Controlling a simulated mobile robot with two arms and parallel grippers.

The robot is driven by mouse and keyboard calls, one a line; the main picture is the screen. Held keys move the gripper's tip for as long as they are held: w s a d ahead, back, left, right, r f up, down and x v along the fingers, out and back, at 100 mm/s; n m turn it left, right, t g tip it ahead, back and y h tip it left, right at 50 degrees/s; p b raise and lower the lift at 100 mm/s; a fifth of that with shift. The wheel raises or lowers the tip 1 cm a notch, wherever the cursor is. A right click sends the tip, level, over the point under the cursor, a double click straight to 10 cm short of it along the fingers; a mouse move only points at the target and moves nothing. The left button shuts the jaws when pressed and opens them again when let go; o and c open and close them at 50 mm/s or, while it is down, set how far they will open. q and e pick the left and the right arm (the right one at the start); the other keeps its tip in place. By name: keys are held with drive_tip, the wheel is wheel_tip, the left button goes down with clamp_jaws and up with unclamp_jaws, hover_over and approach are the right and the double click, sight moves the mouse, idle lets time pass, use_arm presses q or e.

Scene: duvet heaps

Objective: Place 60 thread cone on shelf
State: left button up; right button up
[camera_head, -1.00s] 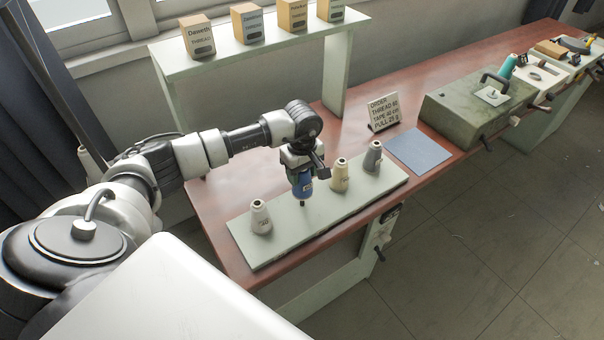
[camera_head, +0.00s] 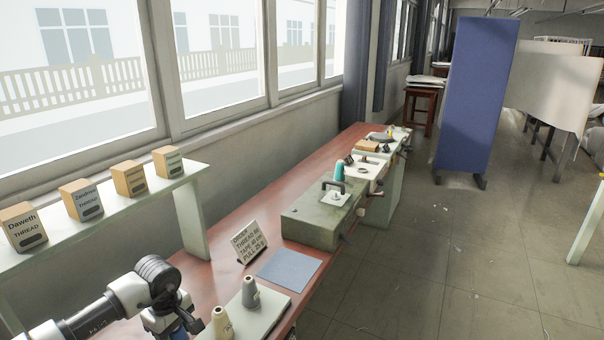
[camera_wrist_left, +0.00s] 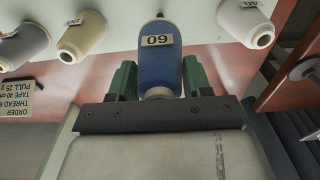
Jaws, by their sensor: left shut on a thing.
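A blue thread cone labelled 60 (camera_wrist_left: 160,55) is between the green fingers of my left gripper (camera_wrist_left: 158,80) in the left wrist view, and the gripper is shut on it. In the head view my left gripper (camera_head: 172,326) is at the bottom edge, and the cone is mostly cut off there. The raised pale shelf (camera_head: 112,218) stands at the left and carries several cardboard thread boxes, including one marked Daweth (camera_head: 22,228). My right gripper is not in view.
A cream cone (camera_head: 222,324) and a grey cone (camera_head: 250,293) stand on a pale board (camera_head: 278,300). An order sign (camera_head: 249,243) reads thread 60. A blue-grey sheet (camera_head: 288,265) and a green machine box (camera_head: 312,222) lie farther along the red-brown bench (camera_head: 225,266).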

use_arm(q)
wheel_tip(320, 180, up, 6)
drive_tip(key=s+d+r+m, duration=0.1)
drive_tip(key=s+d+m, duration=1.2)
drive_tip(key=s, duration=0.1)
drive_tip(key=shift+s+d+r+m, duration=0.25)
drive_tip(key=shift+s+r+m, duration=0.05)
drive_tip(key=shift+s+r, duration=0.1)
drive_tip(key=shift+a, duration=0.15)
